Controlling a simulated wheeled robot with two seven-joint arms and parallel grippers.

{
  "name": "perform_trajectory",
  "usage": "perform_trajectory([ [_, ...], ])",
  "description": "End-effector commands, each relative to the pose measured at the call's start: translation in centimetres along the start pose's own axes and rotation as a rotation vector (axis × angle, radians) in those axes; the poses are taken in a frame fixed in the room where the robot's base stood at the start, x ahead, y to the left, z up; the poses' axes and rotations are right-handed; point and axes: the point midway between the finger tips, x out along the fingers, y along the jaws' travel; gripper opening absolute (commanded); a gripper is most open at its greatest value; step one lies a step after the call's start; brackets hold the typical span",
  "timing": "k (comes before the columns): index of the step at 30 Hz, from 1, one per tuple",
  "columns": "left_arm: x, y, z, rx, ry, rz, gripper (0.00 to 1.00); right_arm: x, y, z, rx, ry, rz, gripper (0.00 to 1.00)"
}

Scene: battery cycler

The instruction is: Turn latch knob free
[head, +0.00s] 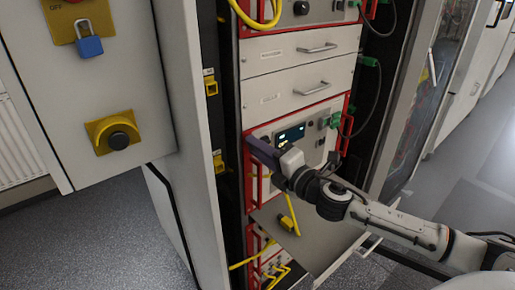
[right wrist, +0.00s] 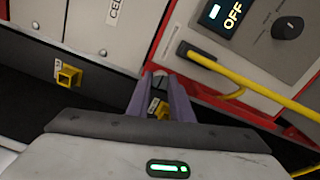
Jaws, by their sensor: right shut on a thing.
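My right gripper (head: 254,143) reaches in from the right to the upper left corner of the red-framed instrument with the lit display (head: 291,135). In the right wrist view its two purple fingers (right wrist: 158,80) come together at the red frame edge. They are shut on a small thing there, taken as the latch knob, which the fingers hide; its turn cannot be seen. A yellow bracket with a white label shows between the fingers, behind them. My left gripper is not in view.
A yellow cable (right wrist: 265,95) plugs into the instrument beside a black dial (right wrist: 287,27) and an "OFF" display. Yellow brackets (head: 218,162) line the rack's left post. A shelf (head: 320,240) juts out below.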

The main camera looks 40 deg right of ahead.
Motion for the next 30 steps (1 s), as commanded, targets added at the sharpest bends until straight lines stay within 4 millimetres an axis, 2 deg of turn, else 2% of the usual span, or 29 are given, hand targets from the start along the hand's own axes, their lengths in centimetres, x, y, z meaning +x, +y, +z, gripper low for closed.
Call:
perform_trajectory([
  [3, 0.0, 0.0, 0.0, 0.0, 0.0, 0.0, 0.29, 0.0, 0.0, -0.1, -0.001, 0.002, 0.0, 0.0],
  [4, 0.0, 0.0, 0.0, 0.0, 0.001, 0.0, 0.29, 0.0, 0.0, -0.1, -0.001, 0.002, 0.0, 0.21],
  [7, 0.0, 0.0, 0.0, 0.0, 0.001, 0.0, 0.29, 0.0, 0.0, -0.1, -0.001, 0.002, 0.0, 0.38],
  [16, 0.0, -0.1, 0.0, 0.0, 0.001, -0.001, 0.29, -0.1, 0.0, 0.0, 0.0, 0.001, 0.0, 0.38],
  [20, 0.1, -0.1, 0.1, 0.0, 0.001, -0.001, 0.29, -0.7, -0.2, -0.1, 0.001, 0.001, -0.002, 0.38],
  [30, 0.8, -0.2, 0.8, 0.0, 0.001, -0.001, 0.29, -5.2, -0.4, -0.2, 0.0, 0.003, -0.005, 0.38],
])
